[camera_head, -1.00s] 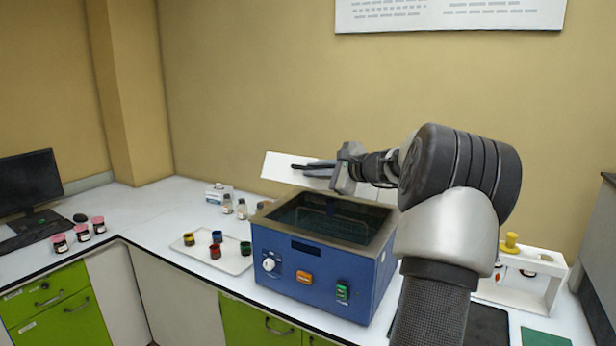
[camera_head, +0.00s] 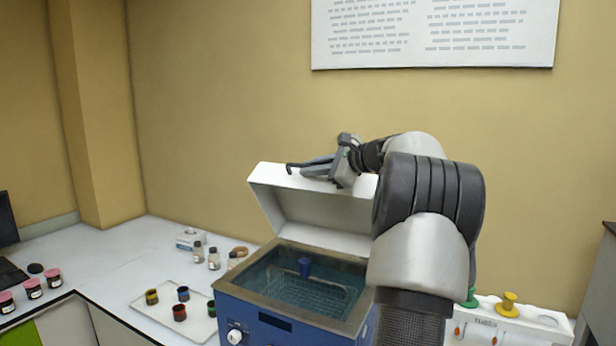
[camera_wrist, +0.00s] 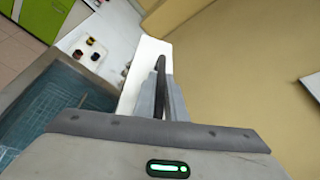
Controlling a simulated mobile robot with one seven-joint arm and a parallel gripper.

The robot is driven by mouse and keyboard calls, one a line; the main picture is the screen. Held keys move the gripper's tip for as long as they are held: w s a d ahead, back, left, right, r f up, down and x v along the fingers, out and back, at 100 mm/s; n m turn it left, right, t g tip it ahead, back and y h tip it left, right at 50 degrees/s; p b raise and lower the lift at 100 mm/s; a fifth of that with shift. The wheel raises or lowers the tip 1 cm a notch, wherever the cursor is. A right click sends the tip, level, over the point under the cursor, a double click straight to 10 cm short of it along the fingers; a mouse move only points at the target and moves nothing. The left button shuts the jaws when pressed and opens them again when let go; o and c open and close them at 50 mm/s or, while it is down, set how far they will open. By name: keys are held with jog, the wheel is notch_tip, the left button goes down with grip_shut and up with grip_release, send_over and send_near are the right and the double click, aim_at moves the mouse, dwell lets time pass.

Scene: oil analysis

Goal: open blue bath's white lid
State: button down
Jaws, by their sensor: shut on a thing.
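The blue bath (camera_head: 270,325) stands on the counter with its top open, and I see teal liquid and a wire basket inside. Its white lid (camera_head: 320,208) is tilted up steeply at the bath's back edge. My gripper (camera_head: 308,168) is at the top edge of the raised lid, shut on a dark handle (camera_head: 292,168). In the wrist view the fingers (camera_wrist: 160,85) close around the dark handle (camera_wrist: 159,64), with the white lid (camera_wrist: 150,55) behind them. A small blue object (camera_head: 304,267) shows at the basket; my arm hides the bath's right side.
A white tray (camera_head: 150,322) with several small coloured jars lies left of the bath. Bottles (camera_head: 213,258) stand behind it. A white rack (camera_head: 515,325) with yellow and green knobs is at the right. The wall is close behind the lid.

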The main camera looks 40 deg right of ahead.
jog(key=shift+w+d+r+p, duration=0.1)
jog(key=shift+w+d+r, duration=0.2)
jog(key=shift+d, duration=0.5)
jog(key=shift+w+d+r+p, duration=0.15)
jog(key=shift+w+d+r, duration=0.2)
jog(key=shift+d, duration=0.45)
jog(key=shift+w+d+r+p, duration=0.1)
jog(key=shift+w+d+r, duration=0.2)
jog(key=shift+d, duration=0.5)
jog(key=c, duration=2.1)
grip_release()
jog(key=b+v, duration=0.2)
jog(key=v, duration=1.5)
jog(key=shift+s+d+r, duration=0.1)
jog(key=shift+s+d, duration=0.05)
jog(key=shift+d, duration=0.05)
